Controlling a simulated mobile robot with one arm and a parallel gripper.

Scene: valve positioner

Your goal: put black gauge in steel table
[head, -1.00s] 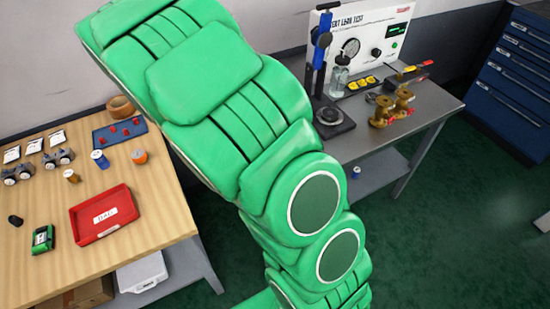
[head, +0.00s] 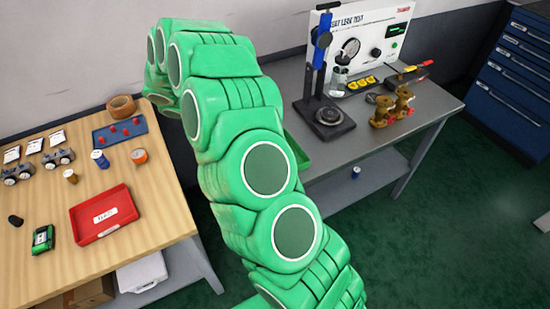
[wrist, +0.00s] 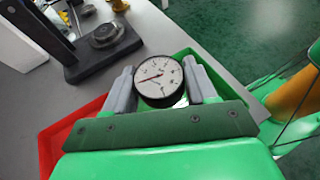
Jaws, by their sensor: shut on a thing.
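The black gauge (wrist: 160,84), with a round white dial and black rim, is between the two grey fingers of my gripper (wrist: 161,88) in the wrist view. My gripper is shut on it, with the dial facing the camera. The steel table (head: 437,104) stands at the back centre and right in the head view; its grey top (wrist: 101,88) also shows beneath and left of the gauge in the wrist view. In the head view my green arm hides the gripper and gauge. I cannot tell the gap between gauge and table.
A green tray (wrist: 185,57) lies behind the gauge, with a red tray edge (wrist: 60,133) at left. A black-based blue press stand (head: 322,115), a leak-test panel (head: 372,35) and brass valves (head: 395,107) occupy the steel table. A wooden bench (head: 150,215) stands left.

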